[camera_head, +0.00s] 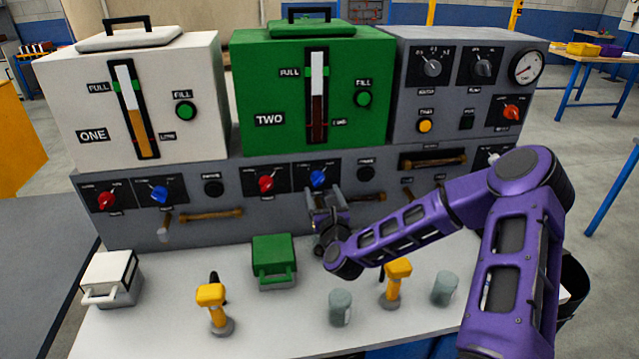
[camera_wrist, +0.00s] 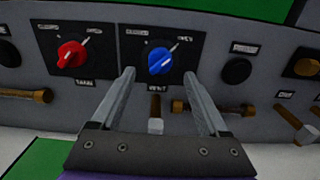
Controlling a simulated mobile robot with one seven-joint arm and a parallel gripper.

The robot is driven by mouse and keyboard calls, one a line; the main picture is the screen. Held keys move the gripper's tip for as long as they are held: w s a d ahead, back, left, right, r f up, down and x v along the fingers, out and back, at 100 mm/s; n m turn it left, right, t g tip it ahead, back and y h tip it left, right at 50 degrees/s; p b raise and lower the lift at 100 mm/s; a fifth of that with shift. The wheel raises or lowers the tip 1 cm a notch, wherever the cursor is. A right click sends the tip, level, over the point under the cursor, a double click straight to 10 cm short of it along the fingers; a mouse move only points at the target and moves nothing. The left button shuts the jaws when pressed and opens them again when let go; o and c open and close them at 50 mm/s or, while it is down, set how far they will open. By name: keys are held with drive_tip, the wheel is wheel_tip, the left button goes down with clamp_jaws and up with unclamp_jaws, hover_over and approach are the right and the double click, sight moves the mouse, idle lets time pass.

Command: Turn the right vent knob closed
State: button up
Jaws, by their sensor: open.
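The right vent knob is a blue round knob on a black plate, on the lower grey panel under the green box TWO. It shows in the head view (camera_head: 317,178) and near the middle of the wrist view (camera_wrist: 160,61). Its pointer seems to aim up and to the right; the small labels above it are hard to read. My gripper (camera_wrist: 159,74) is open and empty. Its two fingers reach toward the panel, one on each side of the knob, with gaps to both sides. In the head view my gripper (camera_head: 326,200) is just below the knob.
A red knob (camera_wrist: 71,55) is left of the blue one, and a black button (camera_wrist: 237,70) is right of it. A spout (camera_wrist: 155,125) and a brown-ended handle (camera_wrist: 228,108) stick out below. The green caddy (camera_head: 274,262), yellow-topped tools and grey cups stand on the table.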

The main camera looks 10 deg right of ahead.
sight(319, 184)
drive_tip(key=shift+w, duration=2.4)
clamp_jaws()
